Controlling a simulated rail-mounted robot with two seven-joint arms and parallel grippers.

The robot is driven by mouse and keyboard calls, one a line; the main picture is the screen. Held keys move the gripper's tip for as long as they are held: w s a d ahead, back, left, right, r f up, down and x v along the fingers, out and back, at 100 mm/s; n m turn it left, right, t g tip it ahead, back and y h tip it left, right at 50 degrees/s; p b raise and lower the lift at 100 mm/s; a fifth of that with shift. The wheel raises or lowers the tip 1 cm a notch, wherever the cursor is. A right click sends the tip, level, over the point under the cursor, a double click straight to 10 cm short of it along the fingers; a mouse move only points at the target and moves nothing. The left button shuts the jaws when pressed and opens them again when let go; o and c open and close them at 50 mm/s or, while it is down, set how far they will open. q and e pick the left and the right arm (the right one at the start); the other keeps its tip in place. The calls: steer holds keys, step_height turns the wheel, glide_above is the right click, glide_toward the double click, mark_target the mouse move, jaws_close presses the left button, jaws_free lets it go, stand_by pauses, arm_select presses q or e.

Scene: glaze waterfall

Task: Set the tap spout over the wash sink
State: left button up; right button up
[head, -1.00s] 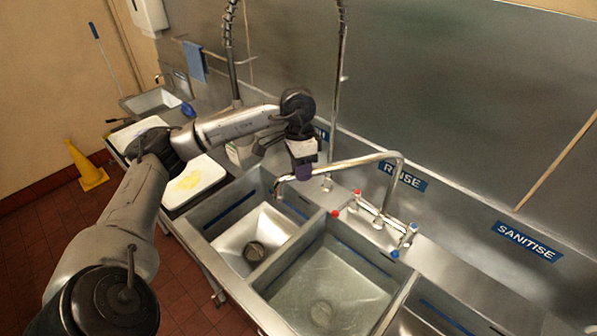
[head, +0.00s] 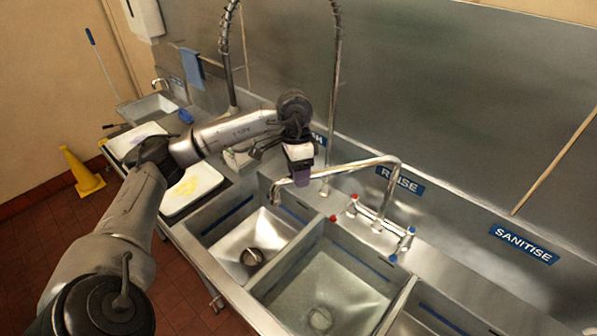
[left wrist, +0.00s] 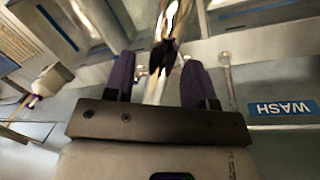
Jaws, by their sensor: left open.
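The silver tap spout (head: 345,170) reaches left from its tall bend, and its downturned outlet end hangs above the back part of the left basin, the wash sink (head: 225,245). My left gripper (head: 301,178) is at the spout near its outlet end, with dark purple fingers pointing down. In the left wrist view the fingers of my left gripper (left wrist: 155,80) are apart, and the shiny spout (left wrist: 172,25) runs between them. I cannot tell whether a finger touches it. The WASH label (left wrist: 283,108) shows there on the right. My right gripper is not in view.
The middle basin (head: 325,290) is right of the wash sink, below the RINSE label (head: 400,180). Red and blue tap handles (head: 372,212) stand at the spout's base. A spray hose riser (head: 335,80) stands behind my left gripper. White boards lie on the left counter.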

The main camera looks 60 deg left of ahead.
arm_select(q)
step_height(320, 180, up, 14)
steer(key=a+p, duration=0.2)
steer(key=p, duration=0.1)
steer(key=shift+w+a+f+p, duration=0.2)
steer(key=shift+w+a+p, duration=0.1)
steer(key=shift+a+p, duration=0.05)
